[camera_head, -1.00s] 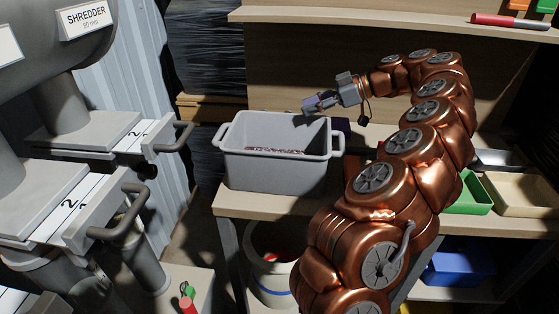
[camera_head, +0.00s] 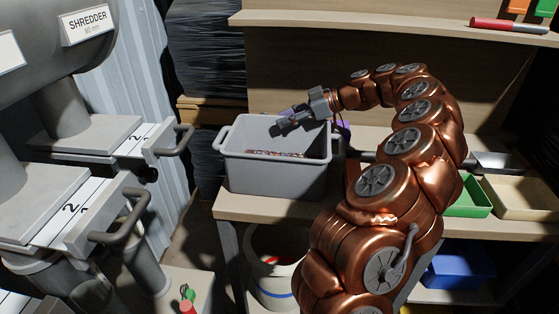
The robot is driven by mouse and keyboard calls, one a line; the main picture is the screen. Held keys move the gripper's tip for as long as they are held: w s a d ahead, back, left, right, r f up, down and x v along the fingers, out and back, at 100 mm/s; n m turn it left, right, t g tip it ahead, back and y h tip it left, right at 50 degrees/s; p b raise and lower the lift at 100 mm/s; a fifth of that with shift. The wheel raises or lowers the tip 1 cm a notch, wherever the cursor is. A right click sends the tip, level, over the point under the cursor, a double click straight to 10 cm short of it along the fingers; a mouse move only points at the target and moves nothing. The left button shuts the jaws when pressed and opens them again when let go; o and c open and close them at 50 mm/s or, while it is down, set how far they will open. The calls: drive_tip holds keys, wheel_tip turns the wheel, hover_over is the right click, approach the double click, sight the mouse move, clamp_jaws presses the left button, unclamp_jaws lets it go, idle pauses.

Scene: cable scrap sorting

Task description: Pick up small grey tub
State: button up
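The small grey tub (camera_head: 280,176) stands upright on the wooden bench, left of my arm. It has a loop handle at each end, and reddish scraps lie inside it. My gripper (camera_head: 279,127) is over the tub's far rim and points left. The gripper is small and dark here, so whether its fingers are apart does not show. I cannot tell whether it touches the rim.
Shredder drawers with bar handles (camera_head: 120,222) stand at the left. A white bucket (camera_head: 275,275) is below the bench (camera_head: 240,205). A green tray (camera_head: 470,199) and a beige tray (camera_head: 520,196) lie right of my arm. A shelf (camera_head: 400,24) runs above.

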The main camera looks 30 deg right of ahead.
drive_tip(key=shift+c, duration=0.3)
clamp_jaws()
idle(0.5)
